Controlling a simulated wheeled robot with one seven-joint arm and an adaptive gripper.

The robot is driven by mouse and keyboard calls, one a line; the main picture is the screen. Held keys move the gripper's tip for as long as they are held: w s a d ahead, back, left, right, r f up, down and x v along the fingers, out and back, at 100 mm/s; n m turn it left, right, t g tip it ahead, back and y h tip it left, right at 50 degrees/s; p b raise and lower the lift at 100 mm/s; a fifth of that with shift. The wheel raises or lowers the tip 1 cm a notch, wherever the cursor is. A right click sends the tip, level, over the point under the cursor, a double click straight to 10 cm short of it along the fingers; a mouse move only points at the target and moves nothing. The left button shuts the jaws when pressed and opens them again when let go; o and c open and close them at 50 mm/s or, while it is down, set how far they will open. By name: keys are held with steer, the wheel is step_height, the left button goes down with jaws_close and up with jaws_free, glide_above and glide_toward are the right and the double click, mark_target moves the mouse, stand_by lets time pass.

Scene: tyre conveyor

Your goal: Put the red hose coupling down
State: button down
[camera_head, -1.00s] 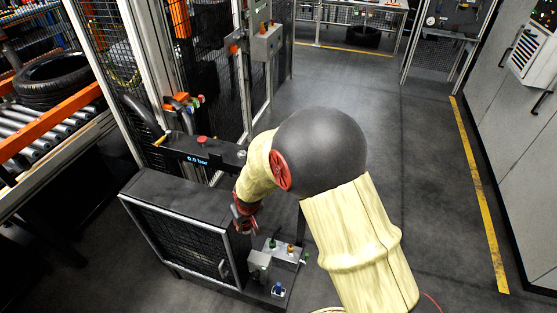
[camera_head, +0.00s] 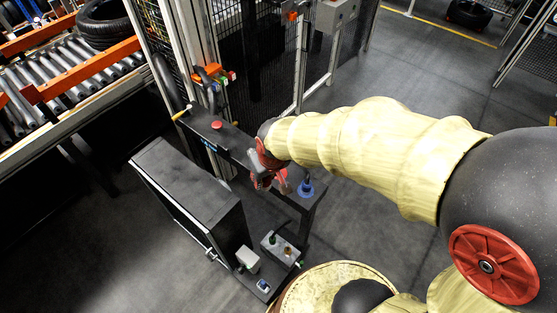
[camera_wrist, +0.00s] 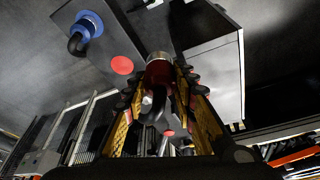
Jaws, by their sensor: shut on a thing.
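My gripper (camera_head: 268,182) is at the right part of a dark bench beam (camera_head: 238,150), pointing down. In the wrist view my gripper (camera_wrist: 160,88) has its ribbed fingers on both sides of the red hose coupling (camera_wrist: 159,69), a short red cylinder, and is shut on it. In the head view the coupling is largely hidden by the fingers. A flat red disc (camera_wrist: 122,65) shows on the beam beside it. I cannot tell whether the coupling touches the beam.
A blue fitting (camera_head: 306,188) stands at the beam's right end, close to my gripper; it also shows in the wrist view (camera_wrist: 85,27). A red button (camera_head: 216,125) sits on the beam. A dark cabinet (camera_head: 187,192) and small valve block (camera_head: 280,247) are in front. Open floor lies right.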

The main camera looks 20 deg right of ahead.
steer(key=w+d+f, duration=0.2)
steer(key=w+f, duration=0.1)
steer(key=w+d+f+b, duration=0.1)
steer(key=w+d+f, duration=0.2)
steer(key=w, duration=0.1)
steer(key=w+d+f, duration=0.2)
steer(key=w, duration=0.1)
steer(key=shift+w+d+f+b, duration=0.25)
steer(key=shift+d+f+b, duration=0.05)
steer(key=shift+f+b, duration=0.1)
steer(key=shift+s+d+x, duration=0.1)
steer(key=shift+d+x, duration=0.1)
steer(key=shift+x, duration=0.8)
steer(key=shift+s+d+x, duration=0.15)
steer(key=shift+x, duration=0.85)
steer(key=shift+f+b, duration=0.15)
steer(key=shift+b, duration=0.15)
steer(key=shift+f, duration=0.15)
steer(key=c, duration=1.5)
jaws_free()
steer(key=shift+o, duration=0.2)
